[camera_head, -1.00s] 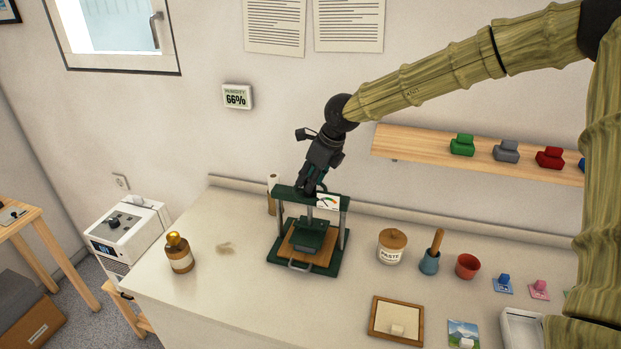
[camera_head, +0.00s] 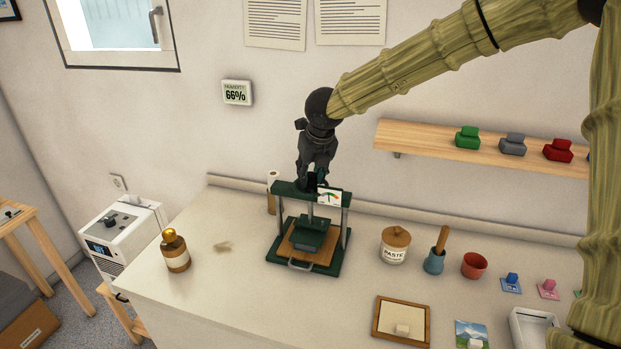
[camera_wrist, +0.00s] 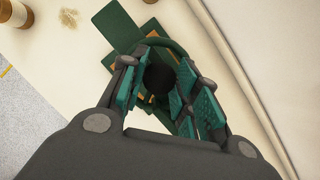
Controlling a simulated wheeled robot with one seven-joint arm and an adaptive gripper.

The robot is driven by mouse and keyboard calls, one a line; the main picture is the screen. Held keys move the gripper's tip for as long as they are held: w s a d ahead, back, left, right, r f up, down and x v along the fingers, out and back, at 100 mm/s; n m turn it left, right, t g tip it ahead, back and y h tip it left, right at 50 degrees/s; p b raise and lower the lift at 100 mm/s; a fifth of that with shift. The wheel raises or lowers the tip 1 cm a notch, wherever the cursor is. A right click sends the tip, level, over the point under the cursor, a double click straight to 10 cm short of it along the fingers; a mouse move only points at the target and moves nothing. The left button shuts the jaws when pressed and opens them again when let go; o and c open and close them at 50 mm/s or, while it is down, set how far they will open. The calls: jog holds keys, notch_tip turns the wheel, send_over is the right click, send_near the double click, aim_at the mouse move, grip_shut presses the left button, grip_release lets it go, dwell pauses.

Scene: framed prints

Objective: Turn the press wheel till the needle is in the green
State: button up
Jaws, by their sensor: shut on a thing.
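The green press (camera_head: 276,243) stands upright on the workbench, with a wooden board and green pressing block (camera_head: 309,236) between its posts. Its gauge (camera_head: 329,197) is a white plate at the right of the top beam, with a coloured arc; the needle is too small to read with certainty. The press wheel (camera_wrist: 172,43) shows as a dark green rim with a dark hub in the wrist view. My gripper (camera_wrist: 158,85) is above the press's top beam, pointing down, its teal-padded fingers shut on the wheel. In the head view the wheel is mostly hidden by my gripper (camera_head: 313,176).
A brown bottle (camera_head: 176,252) stands left of the press. A paste jar (camera_head: 395,247), a blue pot with a wooden handle (camera_head: 435,259) and a red pot (camera_head: 473,265) stand to the right. A wooden shelf (camera_head: 405,138) hangs behind. Bench space left of the press is mostly clear.

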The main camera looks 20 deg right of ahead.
jog(key=shift+w+r+m+h+b, duration=0.1)
jog(key=shift+m+h+b, duration=0.3)
jog(key=shift+m, duration=0.5)
jog(key=shift+r, duration=0.1)
jog(key=o, duration=1)
jog(key=v, duration=1.1)
jog(key=shift+r, duration=0.35)
